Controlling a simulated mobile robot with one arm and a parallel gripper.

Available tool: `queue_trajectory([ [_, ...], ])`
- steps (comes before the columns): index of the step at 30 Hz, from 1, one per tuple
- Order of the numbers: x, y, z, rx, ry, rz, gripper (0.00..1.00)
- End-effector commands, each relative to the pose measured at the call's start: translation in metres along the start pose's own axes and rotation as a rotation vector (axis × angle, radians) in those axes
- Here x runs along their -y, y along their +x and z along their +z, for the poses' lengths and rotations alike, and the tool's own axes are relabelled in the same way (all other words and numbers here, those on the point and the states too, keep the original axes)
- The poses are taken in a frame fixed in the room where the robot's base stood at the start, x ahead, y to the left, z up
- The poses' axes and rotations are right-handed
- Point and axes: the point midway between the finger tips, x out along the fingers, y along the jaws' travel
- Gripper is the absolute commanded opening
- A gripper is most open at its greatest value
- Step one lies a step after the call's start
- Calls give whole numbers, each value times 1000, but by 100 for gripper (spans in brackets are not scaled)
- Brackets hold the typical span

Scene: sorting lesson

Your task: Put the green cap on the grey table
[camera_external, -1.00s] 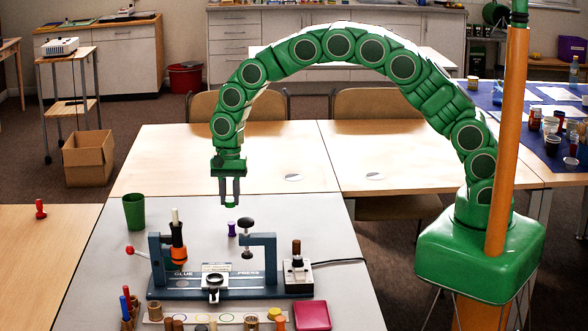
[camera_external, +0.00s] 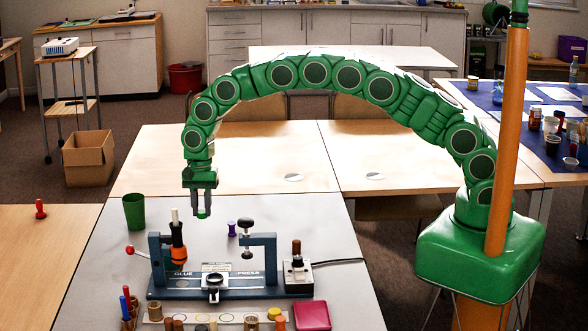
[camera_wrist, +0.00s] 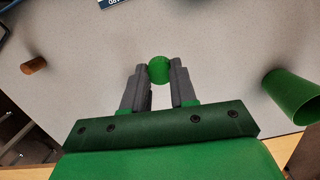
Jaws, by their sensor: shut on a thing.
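The green cap (camera_external: 202,215) is small and round, between the fingertips of my gripper (camera_external: 203,210). In the wrist view the cap (camera_wrist: 159,70) shows as a green ball-like end between the two grey fingers. My gripper is shut on it and points down. The grey table (camera_external: 312,232) lies beneath, and the cap appears held above its far left part. The exact gap to the table top is hard to tell.
A green cup (camera_external: 134,211) stands to the left of my gripper; it also shows in the wrist view (camera_wrist: 290,96). A purple spool (camera_external: 232,229) stands to the right. The blue glue press (camera_external: 233,283) is in front.

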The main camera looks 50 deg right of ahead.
Motion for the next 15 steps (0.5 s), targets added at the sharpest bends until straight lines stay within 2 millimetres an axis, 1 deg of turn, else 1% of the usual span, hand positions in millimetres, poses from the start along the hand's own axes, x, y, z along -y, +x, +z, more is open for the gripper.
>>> queue_trajectory([
  [4, 14, 6, -2, 0, -1, -4, 0],
  [15, 36, 34, -9, 0, -1, 0, 0],
])
